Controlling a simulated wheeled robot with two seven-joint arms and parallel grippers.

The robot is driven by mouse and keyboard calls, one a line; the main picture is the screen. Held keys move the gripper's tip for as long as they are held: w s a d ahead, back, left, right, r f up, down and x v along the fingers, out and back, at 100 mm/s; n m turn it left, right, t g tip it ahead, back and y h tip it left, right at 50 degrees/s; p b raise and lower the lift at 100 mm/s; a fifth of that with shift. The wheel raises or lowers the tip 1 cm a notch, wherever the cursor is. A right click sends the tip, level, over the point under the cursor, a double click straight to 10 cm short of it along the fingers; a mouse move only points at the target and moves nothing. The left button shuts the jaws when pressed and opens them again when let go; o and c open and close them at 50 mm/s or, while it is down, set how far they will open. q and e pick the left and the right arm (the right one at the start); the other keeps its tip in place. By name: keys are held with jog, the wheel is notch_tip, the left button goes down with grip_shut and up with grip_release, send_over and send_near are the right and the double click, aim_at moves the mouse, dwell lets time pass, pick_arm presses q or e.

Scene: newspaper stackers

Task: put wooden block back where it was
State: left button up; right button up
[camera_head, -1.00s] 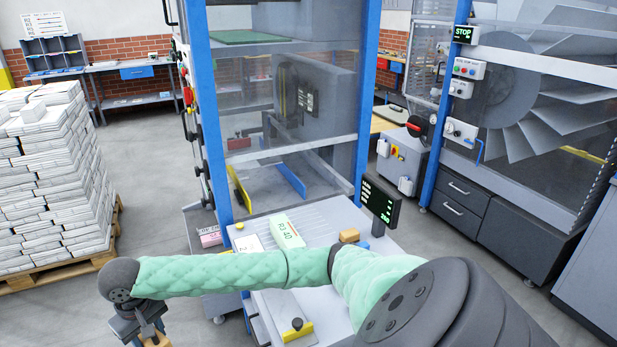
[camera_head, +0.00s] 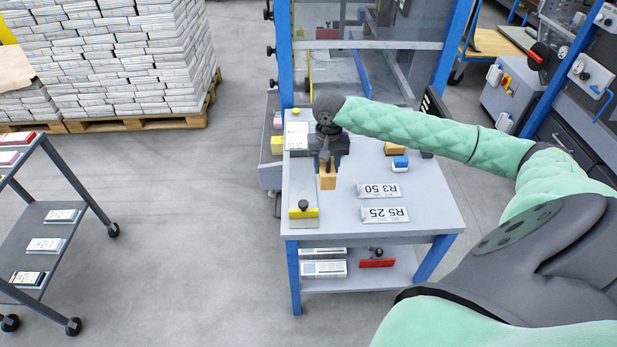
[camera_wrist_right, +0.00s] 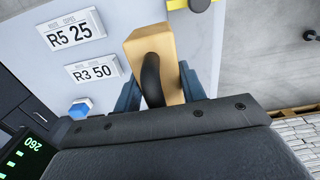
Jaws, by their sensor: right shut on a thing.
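My right gripper (camera_head: 327,166) is shut on a wooden block (camera_head: 327,181) and holds it over the left part of the grey table (camera_head: 335,212). The block also shows in the right wrist view (camera_wrist_right: 158,52), between the fingers. A gap between the block and the tabletop cannot be judged for sure. A second small wooden block (camera_head: 395,148) lies on the table to the right, beside a blue and white button box (camera_head: 400,162). My left gripper is not in view.
Plates marked R3 50 (camera_head: 379,191) and R5 25 (camera_head: 384,214) lie on the table's right. A shelf cart (camera_head: 45,220) stands at left. The front middle of the tabletop is clear.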

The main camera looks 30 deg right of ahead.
jog(key=shift+d+r, duration=0.1)
jog(key=shift+d, duration=0.4)
jog(key=shift+w+d, duration=0.1)
jog(key=shift+w, duration=0.05)
jog(key=w, duration=0.1)
jog(key=w+f+p, duration=0.1)
jog(key=shift+w+f, duration=0.2)
jog(key=shift+w, duration=0.15)
jog(key=w+f+p, duration=0.1)
jog(key=w+f, duration=0.1)
jog(key=w, duration=0.1)
jog(key=w+f+p, duration=0.1)
jog(key=w+f, duration=0.1)
jog(key=w+f+p, duration=0.1)
jog(key=w+f, duration=0.1)
jog(key=w, duration=0.1)
jog(key=shift+w, duration=0.3)
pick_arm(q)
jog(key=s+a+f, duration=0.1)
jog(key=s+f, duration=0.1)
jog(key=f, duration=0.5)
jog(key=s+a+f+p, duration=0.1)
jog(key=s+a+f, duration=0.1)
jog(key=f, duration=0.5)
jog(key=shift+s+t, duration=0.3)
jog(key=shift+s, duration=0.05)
pick_arm(e)
jog(key=shift+f, duration=1.75)
